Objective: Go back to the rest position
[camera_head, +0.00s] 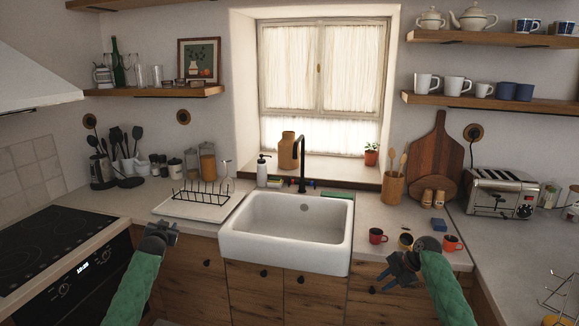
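My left gripper (163,233) is in front of the counter's front edge at the left, between the stove and the drying rack. It is small and dark, and its finger gap is not clear; I see nothing in it. My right gripper (388,275) is in front of the counter edge, right of the sink. Its dark fingers look spread apart and nothing shows between them. The green sleeves of both my arms come in from the bottom of the view.
A white sink (285,262) lies between my grippers. A drying rack (203,192) stands left. Open shelves (490,103) hold cups above.

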